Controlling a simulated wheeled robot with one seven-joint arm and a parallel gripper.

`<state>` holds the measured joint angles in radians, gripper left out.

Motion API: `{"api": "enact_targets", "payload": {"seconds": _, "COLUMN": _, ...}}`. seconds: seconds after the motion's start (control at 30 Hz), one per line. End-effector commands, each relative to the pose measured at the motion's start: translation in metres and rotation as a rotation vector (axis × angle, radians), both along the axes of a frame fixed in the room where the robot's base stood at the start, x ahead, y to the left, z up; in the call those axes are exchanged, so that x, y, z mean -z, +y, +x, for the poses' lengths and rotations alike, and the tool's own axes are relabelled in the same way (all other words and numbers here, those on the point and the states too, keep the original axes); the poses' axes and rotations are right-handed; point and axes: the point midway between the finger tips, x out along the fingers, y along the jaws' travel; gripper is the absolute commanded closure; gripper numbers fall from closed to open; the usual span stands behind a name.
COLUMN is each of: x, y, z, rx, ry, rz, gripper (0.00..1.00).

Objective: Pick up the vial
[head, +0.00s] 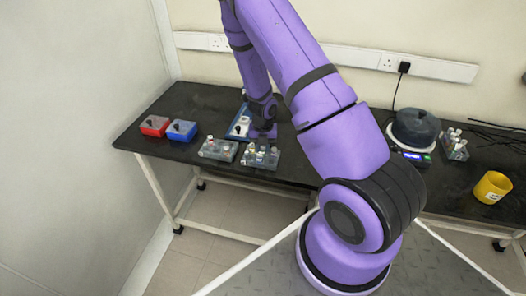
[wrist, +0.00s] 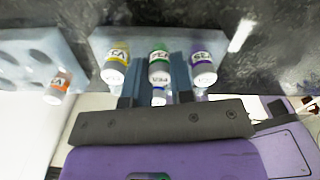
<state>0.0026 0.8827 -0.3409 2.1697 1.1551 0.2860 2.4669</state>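My gripper (wrist: 157,72) reaches down at a vial rack (head: 262,158) near the table's front edge. In the wrist view its two dark fingers are apart, one on each side of a green-labelled vial (wrist: 158,65). A yellow-labelled vial (wrist: 115,62) stands to the left of the fingers and a purple-labelled vial (wrist: 203,68) to the right. A small white-capped vial (wrist: 159,97) shows partly below the green one. Contact between fingers and glass cannot be made out. In the head view my wrist (head: 263,130) is just behind the rack.
A second rack (head: 218,149) stands close on the left, with an orange-labelled vial (wrist: 57,88). Red (head: 155,125) and blue (head: 181,131) bins are further left. A dark round device (head: 416,128), another vial rack (head: 455,146) and a yellow cup (head: 492,187) are on the right.

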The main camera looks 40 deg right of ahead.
Motion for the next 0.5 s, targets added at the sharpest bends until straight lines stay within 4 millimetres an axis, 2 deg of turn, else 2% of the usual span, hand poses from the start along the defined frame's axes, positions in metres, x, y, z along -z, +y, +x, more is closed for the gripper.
{"api": "enact_targets", "payload": {"seconds": 0.03, "x": -0.0001, "y": 0.0001, "z": -0.0001, "rx": 0.0, "ry": 0.0, "rz": 0.0, "gripper": 0.94}}
{"api": "enact_targets", "payload": {"seconds": 0.07, "x": -0.0001, "y": 0.0001, "z": -0.0001, "rx": 0.0, "ry": 0.0, "rz": 0.0, "gripper": 1.0}}
{"api": "enact_targets", "payload": {"seconds": 0.5, "x": -0.0066, "y": 0.0007, "z": 0.0006, "rx": -0.002, "ry": -0.001, "rz": 0.0, "gripper": 1.0}}
